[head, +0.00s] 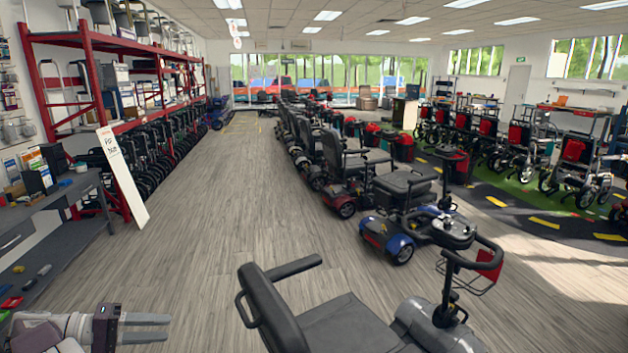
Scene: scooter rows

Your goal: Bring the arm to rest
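My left gripper (167,328) shows at the bottom left of the head view, with its arm coming in from the left edge. Its two grey fingers point right and stand apart with a gap between them. Nothing shows between them. It is over the wooden floor, right of the grey workbench (75,192) and left of the nearest scooter's black seat (345,325). Clear space shows between the fingertips and that seat. My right gripper is not in view.
Scooters (400,190) stand in a row down the middle. Red racks (95,40) line the left wall, and a white sign board (122,178) leans beside the bench. Wheelchairs (525,150) line the right side. The wooden aisle (215,200) left of the scooters is clear.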

